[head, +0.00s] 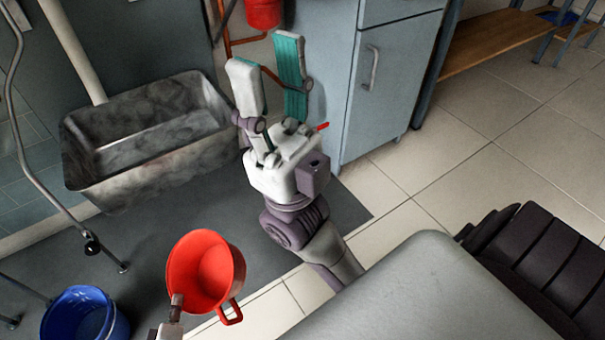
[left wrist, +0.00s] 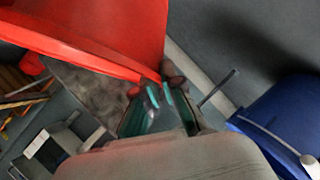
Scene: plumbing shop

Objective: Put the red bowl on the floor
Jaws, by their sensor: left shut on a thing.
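The red bowl (head: 207,262) is in the lower left of the head view, tilted with its opening towards me and a loop handle at its lower right. My left gripper (head: 176,300) is shut on its rim at the lower left side; most of this gripper is out of the head view. In the left wrist view the fingers (left wrist: 160,97) pinch the edge of the bowl (left wrist: 110,30), which fills the upper left. The bowl appears held above the dark floor (head: 245,215). My right gripper (head: 266,62) is open and empty, its fingers spread and pointing up.
A blue bucket (head: 85,318) stands at the lower left, also in the left wrist view (left wrist: 285,120). A grey stone sink (head: 85,165) is behind, with a metal pipe beside it. A grey cabinet (head: 390,90) stands at the back. Tiled floor (head: 480,190) is open at right.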

